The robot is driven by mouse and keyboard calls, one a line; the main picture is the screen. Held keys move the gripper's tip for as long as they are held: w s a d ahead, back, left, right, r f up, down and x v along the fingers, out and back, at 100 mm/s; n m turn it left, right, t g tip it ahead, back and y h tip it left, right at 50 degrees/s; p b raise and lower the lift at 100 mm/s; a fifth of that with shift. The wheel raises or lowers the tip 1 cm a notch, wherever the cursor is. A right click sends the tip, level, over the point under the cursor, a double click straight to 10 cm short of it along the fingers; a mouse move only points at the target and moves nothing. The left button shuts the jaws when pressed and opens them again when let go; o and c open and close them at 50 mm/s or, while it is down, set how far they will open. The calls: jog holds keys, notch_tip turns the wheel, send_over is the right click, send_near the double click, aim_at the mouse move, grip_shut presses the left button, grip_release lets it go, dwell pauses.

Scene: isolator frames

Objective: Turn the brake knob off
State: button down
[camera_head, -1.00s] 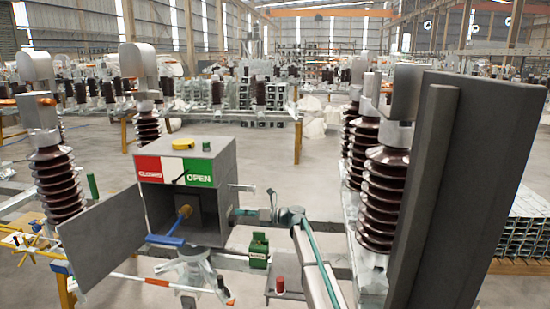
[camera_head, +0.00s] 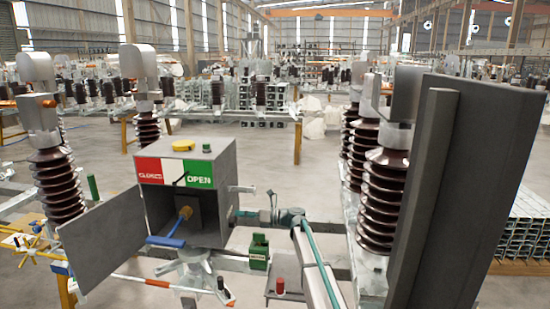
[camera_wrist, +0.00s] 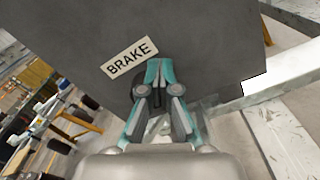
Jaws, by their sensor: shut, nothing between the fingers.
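The grey box with the red CLOSED and green OPEN signs (camera_head: 225,190) stands left of centre in the head view, its door swung open. In the wrist view, a grey panel (camera_wrist: 215,45) fills the top, with a white BRAKE label (camera_wrist: 129,57) on it. My gripper (camera_wrist: 158,66) is shut and empty, its teal fingertips in front of the panel just right of the label. I cannot tell whether they touch it. A dark part shows behind the fingers, but I cannot make out the brake knob.
A blue lever (camera_head: 165,241) sits at the box's opening. The open door (camera_head: 100,240) sticks out to the left. Brown ribbed insulators (camera_head: 382,200) and a tall dark panel (camera_head: 465,180) stand to the right. A green block (camera_head: 259,250) sits below the box.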

jog(key=shift+s+a+r+p, duration=0.1)
jog(key=shift+s+r+p, duration=0.3)
jog(key=shift+p, duration=0.4)
jog(key=shift+s+a+r+p, duration=0.15)
jog(key=shift+s+p, duration=0.3)
jog(key=shift+p, duration=0.3)
jog(key=shift+s+r+p, duration=0.15)
jog(key=shift+s+p, duration=0.25)
jog(key=shift+p, duration=0.3)
jog(key=shift+s, duration=0.2)
jog(key=shift+r+p, duration=0.35)
jog(key=shift+p, duration=0.25)
jog(key=p, duration=0.1)
send_near(230, 212)
jog(key=shift+w+a+f, duration=0.1)
jog(key=shift+w+a, duration=0.1)
jog(key=shift+w, duration=0.1)
jog(key=shift+a, duration=0.1)
